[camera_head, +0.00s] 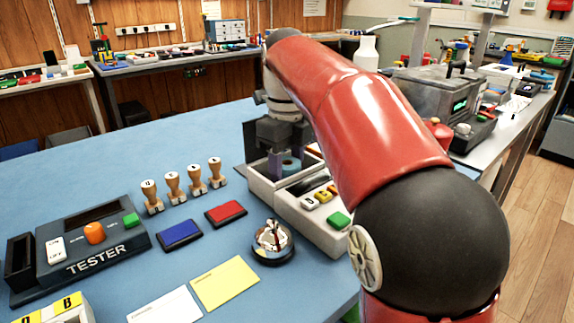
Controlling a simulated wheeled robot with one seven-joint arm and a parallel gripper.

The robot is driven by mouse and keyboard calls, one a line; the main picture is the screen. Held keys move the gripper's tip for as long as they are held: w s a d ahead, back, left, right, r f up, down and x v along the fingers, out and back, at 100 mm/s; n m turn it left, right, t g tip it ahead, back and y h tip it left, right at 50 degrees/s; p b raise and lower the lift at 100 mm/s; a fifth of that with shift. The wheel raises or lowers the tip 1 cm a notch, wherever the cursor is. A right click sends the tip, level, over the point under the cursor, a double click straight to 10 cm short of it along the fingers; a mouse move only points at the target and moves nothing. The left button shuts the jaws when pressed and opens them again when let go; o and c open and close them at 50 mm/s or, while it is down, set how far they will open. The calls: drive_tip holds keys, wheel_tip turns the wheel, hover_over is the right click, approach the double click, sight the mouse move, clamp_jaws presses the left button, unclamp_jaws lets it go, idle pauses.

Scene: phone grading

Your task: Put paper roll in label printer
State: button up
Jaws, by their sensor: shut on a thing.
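The label printer (262,187) is a white box right of the table's middle. It has an open bay at its far end and several coloured keys on its near end. The paper roll (290,165), with a teal face showing, is at the bay, partly hidden by the walls and my fingers. My gripper (282,158) points down over the bay and is shut on the roll. I cannot tell whether the roll touches the bay floor. My red arm hides the printer's right side.
Several wooden stamps (172,187), a blue ink pad (180,235), a red ink pad (226,213) and a silver bell (272,241) lie left of the printer. The grey tester (85,246) is at the left. White and yellow cards (225,283) lie in front.

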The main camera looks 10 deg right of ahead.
drive_tip(key=shift+f, duration=0.45)
drive_tip(key=o, duration=1.1)
drive_tip(key=shift+c, duration=0.2)
